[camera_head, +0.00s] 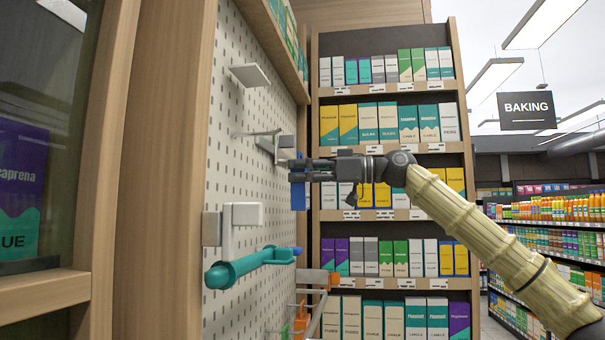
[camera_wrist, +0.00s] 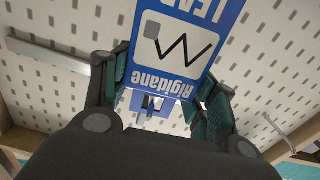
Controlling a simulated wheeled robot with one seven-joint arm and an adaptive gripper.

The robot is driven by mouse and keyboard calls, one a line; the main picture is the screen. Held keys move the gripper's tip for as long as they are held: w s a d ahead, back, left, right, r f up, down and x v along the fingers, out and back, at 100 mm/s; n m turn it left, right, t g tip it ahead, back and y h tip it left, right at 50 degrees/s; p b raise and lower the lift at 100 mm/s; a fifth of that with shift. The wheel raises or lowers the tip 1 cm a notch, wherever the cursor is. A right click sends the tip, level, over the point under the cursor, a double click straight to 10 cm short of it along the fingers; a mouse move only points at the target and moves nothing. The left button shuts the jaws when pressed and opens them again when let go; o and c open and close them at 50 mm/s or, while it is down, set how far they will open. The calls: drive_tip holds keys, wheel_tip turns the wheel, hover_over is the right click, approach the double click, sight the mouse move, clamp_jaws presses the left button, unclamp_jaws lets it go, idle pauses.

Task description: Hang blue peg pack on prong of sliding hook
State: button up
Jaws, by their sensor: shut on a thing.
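My gripper (camera_head: 303,170) reaches left to the pegboard and is shut on the blue peg pack (camera_head: 298,195), whose blue edge shows at the fingers. In the wrist view, the pack (camera_wrist: 185,45) has a white label with a black zigzag, upside down in the picture, between the dark teal pads of my gripper (camera_wrist: 163,92). A hook with a grey block (camera_head: 286,148) and a thin prong (camera_head: 257,133) is on the board close behind the gripper. I cannot tell whether the pack touches it, nor which board fitting is the sliding hook.
Below on the pegboard (camera_head: 228,130) are a white bracket (camera_head: 240,226), a thick teal bar (camera_head: 240,267) sticking out, and wire hooks (camera_head: 310,312). A small white shelf (camera_head: 250,75) is above. A stocked shelf unit (camera_head: 395,215) stands behind the gripper; open aisle lies right.

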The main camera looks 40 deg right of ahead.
drive_tip(key=shift+f+b, duration=0.3)
drive_tip(key=shift+f, duration=0.05)
idle(0.3)
drive_tip(key=o, duration=1)
drive_tip(key=shift+d, duration=0.1)
drive_tip(key=shift+b+v, duration=1.35)
drive_tip(key=shift+v, duration=2.15)
drive_tip(key=shift+o, duration=0.4)
drive_tip(key=o, duration=0.4)
